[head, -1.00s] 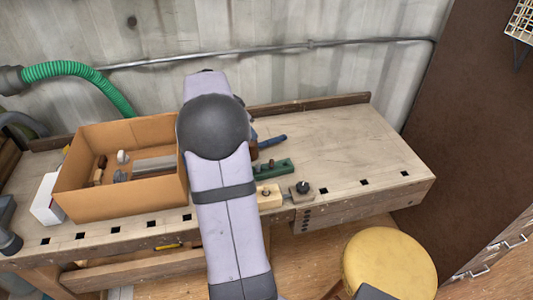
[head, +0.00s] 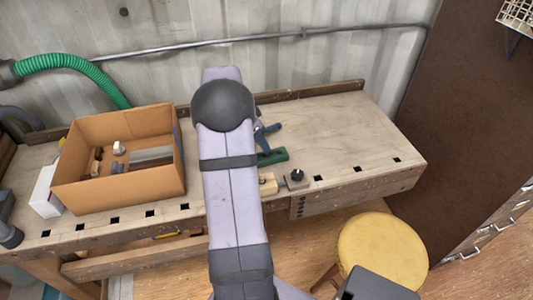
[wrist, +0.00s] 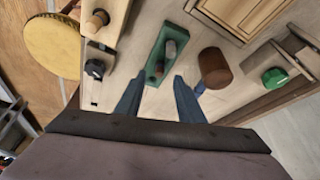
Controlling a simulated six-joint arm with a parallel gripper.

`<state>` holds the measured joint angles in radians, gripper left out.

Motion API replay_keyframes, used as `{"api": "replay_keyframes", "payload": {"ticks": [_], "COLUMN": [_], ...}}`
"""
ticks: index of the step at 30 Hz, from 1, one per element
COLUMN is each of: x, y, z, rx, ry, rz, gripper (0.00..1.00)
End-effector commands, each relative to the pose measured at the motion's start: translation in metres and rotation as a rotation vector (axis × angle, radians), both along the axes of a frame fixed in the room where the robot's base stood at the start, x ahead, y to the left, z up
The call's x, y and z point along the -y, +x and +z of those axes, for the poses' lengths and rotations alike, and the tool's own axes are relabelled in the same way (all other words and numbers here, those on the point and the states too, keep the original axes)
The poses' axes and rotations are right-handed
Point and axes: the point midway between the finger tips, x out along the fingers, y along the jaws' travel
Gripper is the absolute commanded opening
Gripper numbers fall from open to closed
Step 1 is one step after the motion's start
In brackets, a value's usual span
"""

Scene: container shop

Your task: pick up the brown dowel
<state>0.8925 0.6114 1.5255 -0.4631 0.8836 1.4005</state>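My gripper (wrist: 157,82) is open and empty in the wrist view, its two blue fingers apart above the bench. A short, stubby brown cylinder (wrist: 214,68) stands right of the right fingertip, apart from it. A green block (wrist: 156,70) lies ahead of the fingers and holds a small brown peg (wrist: 170,48) and a greyish peg (wrist: 159,69). I cannot tell for sure which brown piece is the dowel. In the head view my gripper (head: 267,130) is partly hidden by my arm, just behind the green block (head: 272,157).
A cardboard box (head: 120,195) with several parts stands left of my arm. A pale block with a peg (head: 267,184) and a black knob (head: 297,175) sit near the front edge. A green-capped piece (wrist: 275,77) lies at right in the wrist view. The bench's right side (head: 345,130) is clear.

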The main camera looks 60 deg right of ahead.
Motion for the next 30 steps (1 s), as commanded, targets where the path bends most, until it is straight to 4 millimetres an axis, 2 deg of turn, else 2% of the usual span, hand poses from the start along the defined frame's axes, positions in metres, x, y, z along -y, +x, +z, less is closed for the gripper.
{"api": "replay_keyframes", "payload": {"ticks": [9,19,20,21,24,30], "x": [0.015,0.017,0.017,0.017,0.017,0.017], "y": [-0.009,-0.009,-0.009,-0.009,-0.009,-0.009], "z": [-0.032,-0.038,-0.038,-0.038,-0.038,-0.038], "rx": [-0.002,0.001,0.001,0.001,0.001,0.001], "ry": [0.001,0.000,0.000,0.000,0.000,0.000], "rz": [-0.001,0.000,0.000,0.000,0.000,0.000], "gripper": [0.35,0.35,0.30,0.20,0.00,0.00]}}
